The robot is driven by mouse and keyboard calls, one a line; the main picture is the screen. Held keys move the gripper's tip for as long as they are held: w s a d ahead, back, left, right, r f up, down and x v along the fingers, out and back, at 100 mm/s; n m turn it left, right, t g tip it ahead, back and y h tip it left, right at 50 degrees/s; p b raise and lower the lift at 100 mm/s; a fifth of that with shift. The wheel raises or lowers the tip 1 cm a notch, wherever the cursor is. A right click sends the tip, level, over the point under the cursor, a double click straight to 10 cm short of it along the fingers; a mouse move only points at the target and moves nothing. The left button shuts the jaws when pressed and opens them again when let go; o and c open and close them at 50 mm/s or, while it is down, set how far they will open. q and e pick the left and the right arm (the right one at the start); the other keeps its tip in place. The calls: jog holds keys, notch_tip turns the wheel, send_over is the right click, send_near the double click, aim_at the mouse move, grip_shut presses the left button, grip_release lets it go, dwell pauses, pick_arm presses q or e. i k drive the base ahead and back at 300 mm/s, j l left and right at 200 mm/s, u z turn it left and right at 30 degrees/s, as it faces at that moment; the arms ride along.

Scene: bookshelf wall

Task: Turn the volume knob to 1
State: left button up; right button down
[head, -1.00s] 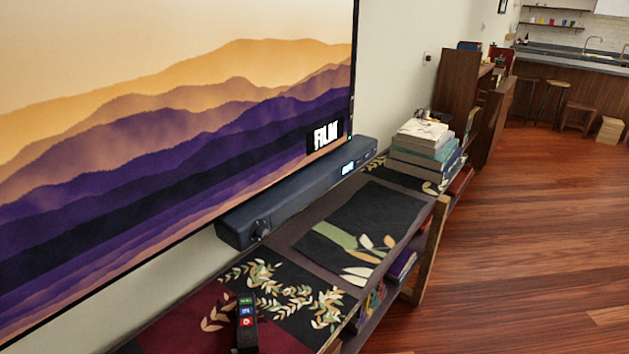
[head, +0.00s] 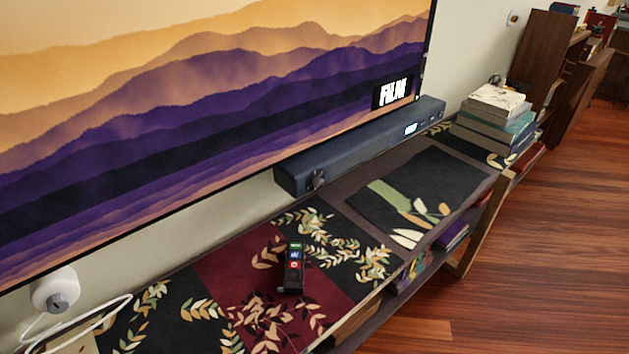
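A dark knob (head: 318,179) sits on the near left end of a long blue-grey soundbar (head: 360,148). The soundbar rests below the television, at the back of the low shelf top. A small lit display (head: 411,129) shows towards its far right end, too small to read. The knob's setting cannot be read at this size. Neither of my grippers is in the head view.
A black remote (head: 294,267) with coloured buttons lies on the patterned cloth. A white round device (head: 56,291) with a cable stands at the lower left. Stacked books (head: 495,118) stand at the far end. Wooden floor (head: 560,240) is open on the right.

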aim_at(318, 182)
jog(key=i+l, duration=0.1)
jog(key=l, duration=0.2)
jog(key=i+l+u, duration=0.15)
jog(key=l, duration=0.2)
jog(key=i+l, duration=0.1)
jog(key=l, duration=0.2)
jog(key=i+l+u, duration=0.15)
jog(key=l, duration=0.2)
